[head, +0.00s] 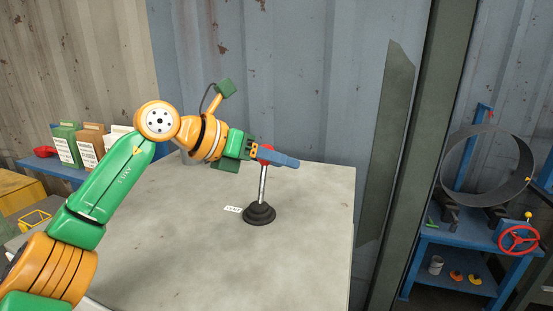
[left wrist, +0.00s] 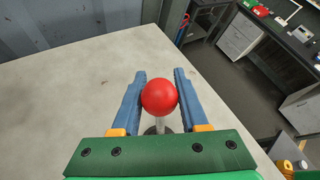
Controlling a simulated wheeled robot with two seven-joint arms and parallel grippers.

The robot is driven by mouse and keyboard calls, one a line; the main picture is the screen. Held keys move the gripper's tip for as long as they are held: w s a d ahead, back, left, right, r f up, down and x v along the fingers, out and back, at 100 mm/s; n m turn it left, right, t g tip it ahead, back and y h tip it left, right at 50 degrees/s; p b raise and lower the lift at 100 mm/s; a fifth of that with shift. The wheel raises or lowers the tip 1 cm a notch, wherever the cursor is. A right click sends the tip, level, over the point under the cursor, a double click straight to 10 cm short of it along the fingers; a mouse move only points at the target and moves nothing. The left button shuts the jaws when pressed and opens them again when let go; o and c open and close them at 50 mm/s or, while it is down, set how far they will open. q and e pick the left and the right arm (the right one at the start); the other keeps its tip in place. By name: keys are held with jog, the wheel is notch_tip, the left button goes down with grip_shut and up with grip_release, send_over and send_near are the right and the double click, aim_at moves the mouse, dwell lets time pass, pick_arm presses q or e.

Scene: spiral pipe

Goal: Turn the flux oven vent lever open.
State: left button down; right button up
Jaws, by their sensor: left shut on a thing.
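The vent lever (head: 262,186) is a thin metal rod rising from a black ribbed base (head: 259,214) on the grey table. It stands near upright, leaning slightly to the right at the top. A small white label (head: 233,209) lies left of the base. My left gripper (head: 279,158) is at the top of the lever, its blue fingers shut around the red ball knob. In the left wrist view the red knob (left wrist: 159,96) sits between the two blue fingers, with the rod partly hidden below it. My right gripper is not in view.
The grey table top (head: 190,260) is otherwise clear around the lever. A corrugated wall (head: 300,80) stands behind it. A blue bench (head: 440,237) with a large ring and a red handwheel (head: 519,240) is at the right. Boxes (head: 90,148) stand on a blue shelf at the left.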

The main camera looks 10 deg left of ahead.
pick_arm(q)
jog(key=shift+w+f, duration=0.15)
jog(key=shift+f, duration=0.25)
jog(key=c, duration=0.5)
grip_release()
jog(key=shift+o, duration=0.2)
jog(key=shift+w+r, duration=0.1)
jog(key=b+v, duration=0.2)
jog(key=v, duration=0.5)
